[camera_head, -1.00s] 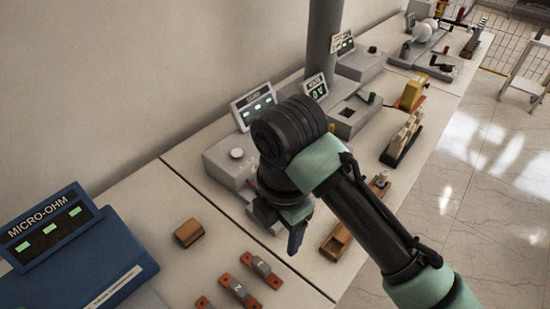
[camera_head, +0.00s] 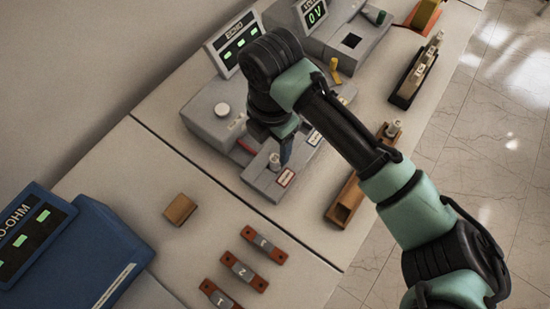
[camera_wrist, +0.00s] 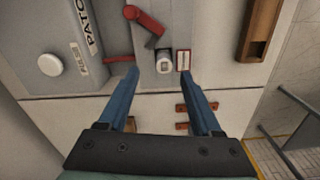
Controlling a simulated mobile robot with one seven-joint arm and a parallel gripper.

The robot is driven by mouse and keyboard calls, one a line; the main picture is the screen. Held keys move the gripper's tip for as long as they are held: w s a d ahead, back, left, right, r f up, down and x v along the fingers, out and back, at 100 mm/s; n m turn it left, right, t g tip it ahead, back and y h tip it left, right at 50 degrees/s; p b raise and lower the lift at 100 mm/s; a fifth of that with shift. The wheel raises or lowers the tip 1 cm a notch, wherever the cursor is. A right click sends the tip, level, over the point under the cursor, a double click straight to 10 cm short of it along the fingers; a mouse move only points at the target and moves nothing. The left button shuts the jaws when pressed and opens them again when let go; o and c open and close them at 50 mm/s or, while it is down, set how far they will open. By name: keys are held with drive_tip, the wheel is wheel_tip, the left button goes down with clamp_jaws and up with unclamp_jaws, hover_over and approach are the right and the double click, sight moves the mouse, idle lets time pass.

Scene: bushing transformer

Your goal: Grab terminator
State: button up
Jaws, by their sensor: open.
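A small pale cylindrical piece, which looks like the terminator (camera_head: 274,161), stands upright on a low grey block (camera_head: 262,178). In the wrist view the terminator (camera_wrist: 163,63) is seen from above with a dark centre, beside a red-edged label (camera_wrist: 184,60). My gripper (camera_wrist: 160,74) is open, with its blue fingers apart and nothing between them. The terminator appears in line with the gap, just beyond the fingertips. In the head view my gripper (camera_head: 285,150) points down beside the terminator; the exact height gap is hard to tell.
A red lever (camera_wrist: 145,20) lies close to the terminator. A brown block (camera_head: 180,209), several numbered bars (camera_head: 264,244) and a blue micro-ohm meter (camera_head: 95,258) lie nearer.

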sight(275, 158)
drive_tip(key=f, duration=0.2)
drive_tip(key=f+p, duration=0.1)
drive_tip(key=f, duration=0.2)
drive_tip(key=shift+s+d+f, duration=0.15)
drive_tip(key=shift+d+f, duration=0.1)
drive_tip(key=shift+f, duration=0.05)
drive_tip(key=shift+c, duration=0.3)
clamp_jaws()
drive_tip(key=shift+r, duration=0.1)
